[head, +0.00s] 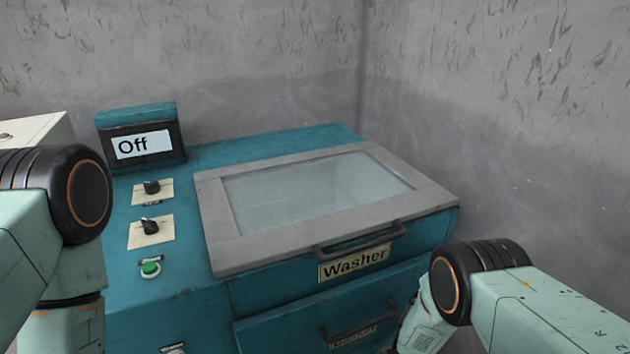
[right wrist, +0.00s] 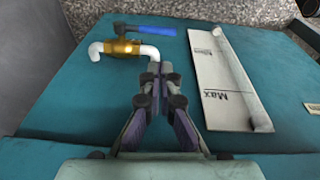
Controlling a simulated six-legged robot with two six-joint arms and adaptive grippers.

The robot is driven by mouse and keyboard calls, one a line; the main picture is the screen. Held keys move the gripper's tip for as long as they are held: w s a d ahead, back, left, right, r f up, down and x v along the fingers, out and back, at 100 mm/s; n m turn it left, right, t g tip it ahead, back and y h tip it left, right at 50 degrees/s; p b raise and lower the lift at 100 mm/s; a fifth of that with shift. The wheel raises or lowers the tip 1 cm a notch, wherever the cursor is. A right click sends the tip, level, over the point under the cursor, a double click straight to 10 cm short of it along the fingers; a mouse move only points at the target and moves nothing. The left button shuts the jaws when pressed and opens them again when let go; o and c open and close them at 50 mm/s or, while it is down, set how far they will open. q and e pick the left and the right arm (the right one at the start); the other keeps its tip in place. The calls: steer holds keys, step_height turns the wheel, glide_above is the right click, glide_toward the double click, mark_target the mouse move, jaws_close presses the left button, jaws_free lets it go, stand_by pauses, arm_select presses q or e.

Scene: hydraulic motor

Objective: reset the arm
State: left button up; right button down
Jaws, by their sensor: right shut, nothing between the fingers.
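My right gripper (right wrist: 158,72) shows in the right wrist view, with its fingers together and nothing between them. It is over a teal surface (right wrist: 75,105), between a valve and a gauge panel; I cannot tell its exact height. In the head view my right arm comes in at the lower right and my left arm at the left. Neither gripper shows in the head view. The teal washer (head: 270,302) stands ahead, its grey-framed glass lid (head: 232,250) lying closed.
A display (head: 142,144) reads "Off". Below it are two black knobs and a green button (head: 150,269). The lid has a dark handle (head: 360,240). In the right wrist view are a brass valve (right wrist: 121,47) with a blue lever and a white panel (right wrist: 222,85) marked "Max". Concrete walls stand behind and right.

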steer(key=s+a+r+m+g+y, duration=0.1)
steer(key=s+a+y, duration=0.15)
steer(key=s, duration=1.35)
steer(key=s+d+r+m+g+h, duration=0.1)
steer(key=s+d+r+m+h, duration=0.2)
steer(key=s+r, duration=1.1)
steer(key=shift+d+r+m+b, duration=0.5)
steer(key=shift+d+m, duration=0.1)
steer(key=shift+d, duration=0.6)
